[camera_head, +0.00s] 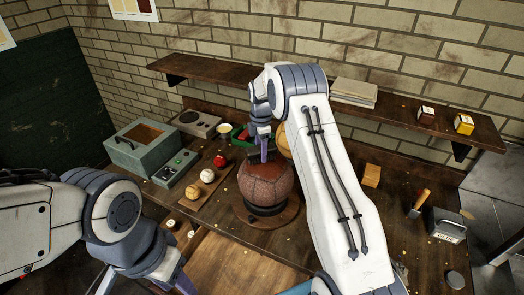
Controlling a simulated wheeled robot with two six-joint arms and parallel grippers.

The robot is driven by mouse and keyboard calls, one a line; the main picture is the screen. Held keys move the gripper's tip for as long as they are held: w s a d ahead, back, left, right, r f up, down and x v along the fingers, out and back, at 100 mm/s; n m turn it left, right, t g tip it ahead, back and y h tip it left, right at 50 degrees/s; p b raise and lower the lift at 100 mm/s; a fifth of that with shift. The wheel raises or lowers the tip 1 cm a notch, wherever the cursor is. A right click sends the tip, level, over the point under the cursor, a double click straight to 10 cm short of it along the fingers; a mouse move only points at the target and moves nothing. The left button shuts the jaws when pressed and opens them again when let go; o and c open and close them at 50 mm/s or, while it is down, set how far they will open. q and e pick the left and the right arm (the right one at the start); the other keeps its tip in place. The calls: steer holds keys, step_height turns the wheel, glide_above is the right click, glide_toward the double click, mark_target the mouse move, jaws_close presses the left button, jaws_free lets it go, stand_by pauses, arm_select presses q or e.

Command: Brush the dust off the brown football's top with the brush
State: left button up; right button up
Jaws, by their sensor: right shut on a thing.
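The brown football (268,187), a dark red-brown stitched leather ball, rests on a black ring stand (266,210) on a round wooden board. My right gripper (264,150) is directly over the ball's top, pointing down, shut on the brush (256,159). Only dark bits of the brush show at the ball's top; the jaws hide most of it, and I cannot tell if the bristles touch the leather. My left gripper (183,284) is low at the picture's bottom edge, partly cut off, away from the ball.
Left of the ball stand a teal box (139,150), a grey-green device (175,169) and several small balls, including a red one (220,161). A wooden shelf (400,107) runs behind. At right are a wooden block (371,175) and a grey metal box (446,226).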

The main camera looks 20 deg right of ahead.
steer(key=shift+d, duration=0.95)
steer(key=shift+r, duration=0.1)
steer(key=shift+r+p, duration=1.7)
steer(key=shift+r, duration=0.6)
steer(key=shift+r+p, duration=0.6)
steer(key=shift+r, duration=0.55)
steer(key=shift+f, duration=0.1)
